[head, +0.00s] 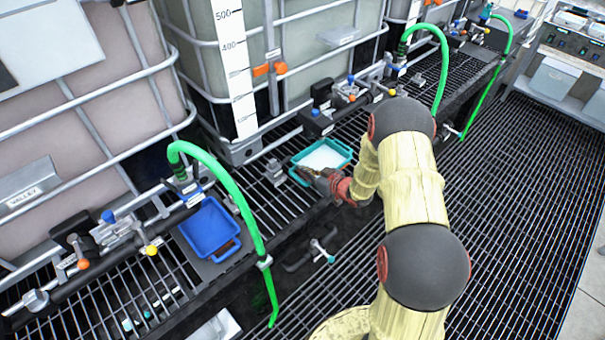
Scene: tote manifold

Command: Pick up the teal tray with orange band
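The teal tray (345,148) sits on the dark grating ledge in front of the middle caged tank. Its inside looks white. I cannot make out an orange band on it at this size. My gripper (306,173) is at the tray's near left side, with its fingertips at or over the near rim. The gripper and wrist hide part of that near edge. The fingers are small and dark, so I cannot tell whether they are open or shut, or whether they touch the tray.
Green hoses (244,205) arch over the ledge. Valves and pipe fittings (345,95) line the tank fronts. A valve handle (318,249) is below the ledge. The floor grating (520,190) at right is clear.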

